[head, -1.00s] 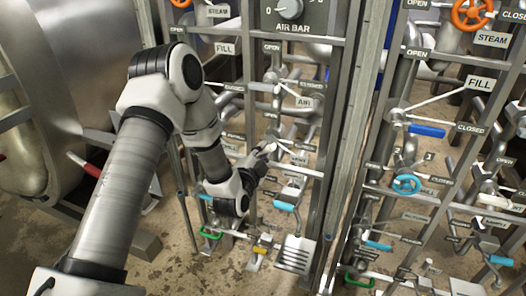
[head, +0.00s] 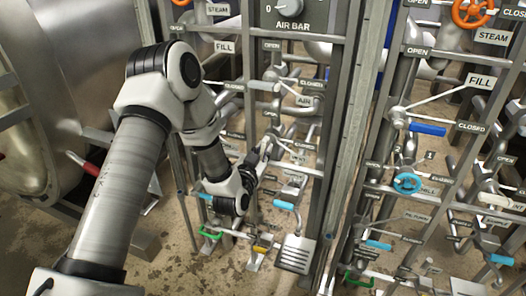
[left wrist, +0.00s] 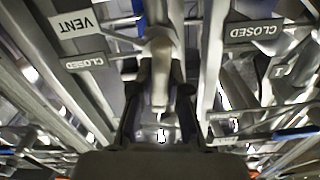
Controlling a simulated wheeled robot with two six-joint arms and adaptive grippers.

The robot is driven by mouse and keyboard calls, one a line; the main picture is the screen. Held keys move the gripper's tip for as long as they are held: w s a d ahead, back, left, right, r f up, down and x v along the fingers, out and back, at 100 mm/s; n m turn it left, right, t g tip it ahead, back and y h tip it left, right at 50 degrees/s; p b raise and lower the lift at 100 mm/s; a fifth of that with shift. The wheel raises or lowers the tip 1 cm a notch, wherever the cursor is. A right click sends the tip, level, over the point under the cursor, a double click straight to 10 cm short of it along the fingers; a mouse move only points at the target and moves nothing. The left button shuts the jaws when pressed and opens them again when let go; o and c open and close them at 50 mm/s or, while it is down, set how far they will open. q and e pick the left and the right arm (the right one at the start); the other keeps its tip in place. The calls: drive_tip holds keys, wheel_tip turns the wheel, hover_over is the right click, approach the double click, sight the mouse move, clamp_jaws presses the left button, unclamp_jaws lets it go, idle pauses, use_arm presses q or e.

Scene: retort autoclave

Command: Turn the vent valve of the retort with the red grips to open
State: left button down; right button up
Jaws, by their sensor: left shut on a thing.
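My left gripper (head: 261,153) reaches in among the pipes of the left valve frame in the head view. In the left wrist view its two dark fingers (left wrist: 159,92) are shut on a pale lever grip (left wrist: 160,72), one finger on each side. A VENT label (left wrist: 76,22) shows at the upper left of that view, with a CLOSED label (left wrist: 84,62) below it. Another CLOSED label (left wrist: 253,32) is at the upper right. In the head view the held grip is mostly hidden by the gripper. The red grip (head: 84,163) is on the retort at the left. My right gripper is not in view.
Frame posts (head: 345,150) and crossing pipes stand close around the gripper. Levers with a green grip (head: 209,233) and a light-blue grip (head: 284,205) are just below it. A second valve panel with a blue handwheel (head: 407,184) is at the right.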

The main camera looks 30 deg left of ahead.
use_arm(q)
drive_tip(key=shift+n, duration=1.1)
drive_tip(key=c, duration=1.1)
unclamp_jaws()
